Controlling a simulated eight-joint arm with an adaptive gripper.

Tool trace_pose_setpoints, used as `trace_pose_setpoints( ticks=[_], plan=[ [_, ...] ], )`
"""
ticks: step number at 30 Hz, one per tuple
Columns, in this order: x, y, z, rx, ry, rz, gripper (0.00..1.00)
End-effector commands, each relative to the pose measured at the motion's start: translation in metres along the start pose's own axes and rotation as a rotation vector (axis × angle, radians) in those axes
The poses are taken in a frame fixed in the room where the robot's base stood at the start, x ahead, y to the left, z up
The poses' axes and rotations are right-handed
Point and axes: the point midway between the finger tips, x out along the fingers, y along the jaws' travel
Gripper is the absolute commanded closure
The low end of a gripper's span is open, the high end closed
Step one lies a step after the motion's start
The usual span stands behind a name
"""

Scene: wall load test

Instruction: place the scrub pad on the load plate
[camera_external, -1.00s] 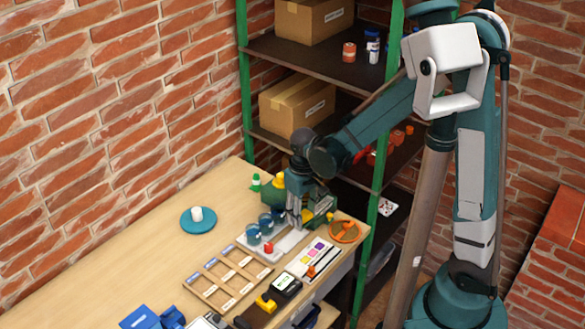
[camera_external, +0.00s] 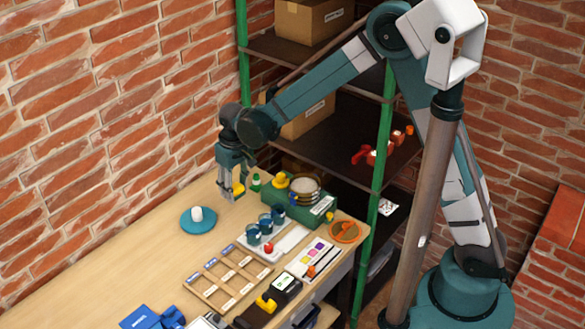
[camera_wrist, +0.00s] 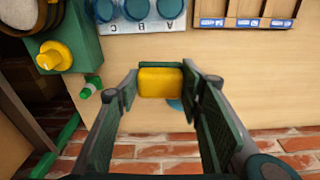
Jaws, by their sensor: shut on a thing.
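The scrub pad, yellow with a dark green layer, (camera_wrist: 160,82) is between the fingertips of my gripper (camera_wrist: 160,88) in the wrist view. My gripper (camera_external: 233,195) is shut on it, pointing down, above the table's back part. A yellow bit of the pad (camera_external: 238,188) shows in the external view. A round teal plate (camera_external: 190,229), seemingly the load plate, lies on the table left of my gripper and bears a white cylinder (camera_external: 197,213). In the wrist view only a sliver of that plate (camera_wrist: 175,104) shows behind the pad.
A green device (camera_external: 308,208) with a yellow knob and round pan stands right of my gripper. A small green bottle (camera_external: 256,182) stands close by. A tray of blue cups (camera_external: 292,240) and a wooden divided tray (camera_external: 228,280) lie nearer. Table around the teal plate is bare.

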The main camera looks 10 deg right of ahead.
Motion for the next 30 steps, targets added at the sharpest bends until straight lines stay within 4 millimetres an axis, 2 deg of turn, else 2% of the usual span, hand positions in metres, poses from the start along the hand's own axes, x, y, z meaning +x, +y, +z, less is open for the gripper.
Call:
trace_pose_setpoints(
  ticks=[1, 6, 15, 21, 30],
  plan=[
    [-0.003, -0.008, -0.013, -0.006, 0.004, -0.001, 0.75],
    [-0.004, -0.029, -0.051, -0.022, 0.02, -0.005, 0.75],
    [-0.004, -0.067, -0.106, -0.047, 0.043, -0.011, 0.75],
    [-0.002, -0.082, -0.124, -0.057, 0.052, -0.014, 0.75],
    [-0.001, -0.086, -0.13, -0.059, 0.054, -0.015, 0.75]
  ],
)
